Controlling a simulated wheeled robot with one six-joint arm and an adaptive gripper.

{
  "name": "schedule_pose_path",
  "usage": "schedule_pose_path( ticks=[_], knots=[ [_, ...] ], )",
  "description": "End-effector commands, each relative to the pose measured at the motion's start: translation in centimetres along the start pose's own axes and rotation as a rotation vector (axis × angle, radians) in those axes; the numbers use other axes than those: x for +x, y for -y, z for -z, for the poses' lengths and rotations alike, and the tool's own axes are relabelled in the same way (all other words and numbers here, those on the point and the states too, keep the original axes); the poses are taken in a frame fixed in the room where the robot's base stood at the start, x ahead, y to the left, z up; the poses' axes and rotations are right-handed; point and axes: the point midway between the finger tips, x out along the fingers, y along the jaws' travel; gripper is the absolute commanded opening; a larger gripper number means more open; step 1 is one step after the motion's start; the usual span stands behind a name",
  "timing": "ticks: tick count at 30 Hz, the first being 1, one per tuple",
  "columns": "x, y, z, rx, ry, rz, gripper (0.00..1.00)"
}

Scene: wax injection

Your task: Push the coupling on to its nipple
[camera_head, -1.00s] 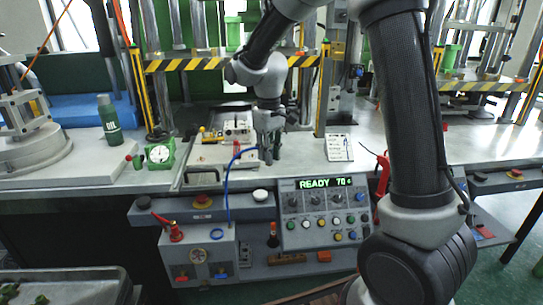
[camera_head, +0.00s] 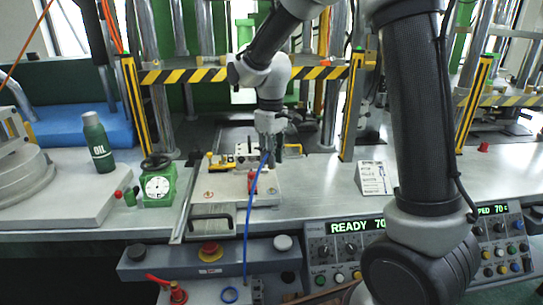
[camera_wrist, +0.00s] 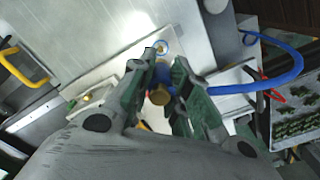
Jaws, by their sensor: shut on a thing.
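My gripper (camera_head: 267,146) points down beside the pale mould block (camera_head: 236,160) on the bench. It is shut on the coupling; in the wrist view the coupling's brass end (camera_wrist: 160,96) shows between the green-padded fingers (camera_wrist: 158,88). The blue hose (camera_head: 248,215) runs from the coupling down to the unit below the bench, and it bends away to the right in the wrist view (camera_wrist: 275,84). A small red part (camera_head: 253,182) stands on the light base plate in front of the gripper.
A green gauge (camera_head: 158,184) and an oil bottle (camera_head: 98,143) stand to the left. A small sign (camera_head: 374,178) stands on the right. A striped bar (camera_head: 215,75) and yellow posts are behind. The bench between plate and sign is clear.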

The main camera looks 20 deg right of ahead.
Motion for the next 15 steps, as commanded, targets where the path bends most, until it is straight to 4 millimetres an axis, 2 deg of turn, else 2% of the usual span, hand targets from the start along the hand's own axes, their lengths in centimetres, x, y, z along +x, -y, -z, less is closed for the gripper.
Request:
schedule_pose_path(
  ticks=[8, 15],
  knots=[
    [0.1, 0.0, 0.0, 0.001, 0.0, 0.0, 0.0],
    [1.8, 0.0, 0.0, 0.001, 0.002, 0.0, 0.0]
  ],
)
